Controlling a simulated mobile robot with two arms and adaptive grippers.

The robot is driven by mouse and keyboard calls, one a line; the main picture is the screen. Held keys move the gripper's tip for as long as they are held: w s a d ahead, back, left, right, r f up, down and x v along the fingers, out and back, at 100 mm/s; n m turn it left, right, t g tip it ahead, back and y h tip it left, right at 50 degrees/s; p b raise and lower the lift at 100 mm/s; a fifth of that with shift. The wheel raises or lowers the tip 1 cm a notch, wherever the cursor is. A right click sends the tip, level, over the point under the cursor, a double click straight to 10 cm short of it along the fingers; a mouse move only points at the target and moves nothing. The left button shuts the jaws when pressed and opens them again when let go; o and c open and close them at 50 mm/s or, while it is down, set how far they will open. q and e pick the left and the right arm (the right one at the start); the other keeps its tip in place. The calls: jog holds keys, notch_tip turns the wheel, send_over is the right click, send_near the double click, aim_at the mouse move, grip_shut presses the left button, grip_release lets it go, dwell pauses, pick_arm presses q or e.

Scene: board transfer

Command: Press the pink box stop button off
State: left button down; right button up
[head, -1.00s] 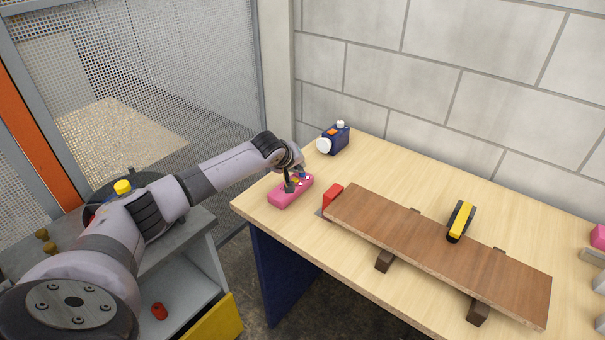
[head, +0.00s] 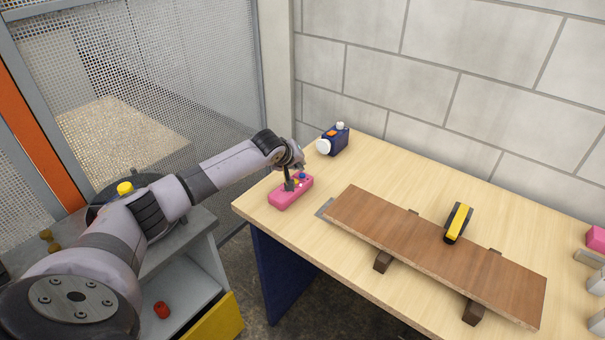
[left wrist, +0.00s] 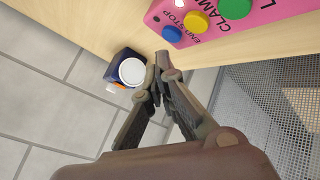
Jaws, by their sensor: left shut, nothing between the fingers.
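The pink box (head: 280,201) lies on the near left part of the wooden table. In the left wrist view the pink box (left wrist: 288,12) shows a blue button (left wrist: 172,34) beside the label "END STOP", then a yellow button (left wrist: 196,22) and a green button (left wrist: 235,8) by "CLAMP". My left gripper (head: 289,186) is shut and empty, pointing down over the box. In the left wrist view its fingertips (left wrist: 161,62) are close to the blue button; I cannot tell whether they touch it. My right gripper is not in view.
A brown board (head: 400,240) lies on dark supports, with a yellow and black clamp (head: 458,222) on it. A grey plate (head: 326,208) shows at its left end. A dark blue device (head: 336,141) stands behind the box. Another pink object (head: 596,238) is at the right edge.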

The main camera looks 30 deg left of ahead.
aim_at(299, 175)
pick_arm(q)
notch_tip(299, 175, up, 6)
jog(key=p, duration=0.6)
dwell(0.4)
